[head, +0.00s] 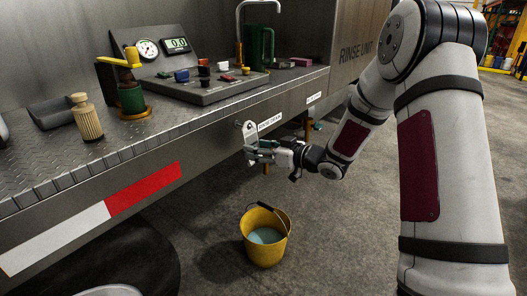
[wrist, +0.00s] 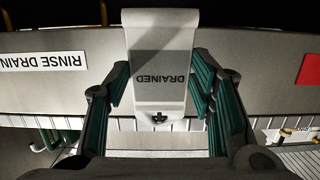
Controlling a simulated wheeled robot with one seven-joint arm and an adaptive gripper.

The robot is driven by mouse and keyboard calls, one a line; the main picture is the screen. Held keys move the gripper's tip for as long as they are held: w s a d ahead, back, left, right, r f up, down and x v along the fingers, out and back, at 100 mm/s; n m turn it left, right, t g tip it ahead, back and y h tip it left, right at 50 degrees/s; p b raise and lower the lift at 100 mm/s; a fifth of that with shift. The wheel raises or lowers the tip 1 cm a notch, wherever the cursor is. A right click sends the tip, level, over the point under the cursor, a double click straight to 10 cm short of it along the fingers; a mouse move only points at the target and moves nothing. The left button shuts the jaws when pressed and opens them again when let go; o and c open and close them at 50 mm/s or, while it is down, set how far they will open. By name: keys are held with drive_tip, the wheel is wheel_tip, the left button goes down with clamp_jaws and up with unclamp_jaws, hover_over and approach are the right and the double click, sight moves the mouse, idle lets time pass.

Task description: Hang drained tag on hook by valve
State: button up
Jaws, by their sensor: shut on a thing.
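The drained tag (head: 249,130) is a pale plate at the front face of the steel deck, just left of a "RINSE DRAIN" label (head: 269,122). My gripper (head: 256,148) is shut on it. In the wrist view the tag (wrist: 160,60) stands between the green-padded fingers of my gripper (wrist: 160,88), its word "DRAINED" upside down. A small dark cross-shaped mark shows near its lower end there. I cannot make out the hook, or whether the tag touches it. A brownish pipe end (head: 267,169) shows below my gripper; I cannot tell if it belongs to the valve.
A yellow bucket (head: 265,238) with bluish liquid stands on the floor below. On the deck are a wooden-coloured bottle (head: 86,118), a green-and-yellow valve-like part (head: 131,98) and a grey tray (head: 210,88) with small blocks. Free floor lies right of the bucket.

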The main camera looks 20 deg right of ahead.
drive_tip(key=shift+w+a, duration=0.3)
drive_tip(key=shift+w, duration=0.1)
drive_tip(key=shift+w+a+f, duration=0.35)
drive_tip(key=shift+w+f, duration=0.05)
drive_tip(key=shift+w, duration=0.1)
drive_tip(key=o, duration=1.2)
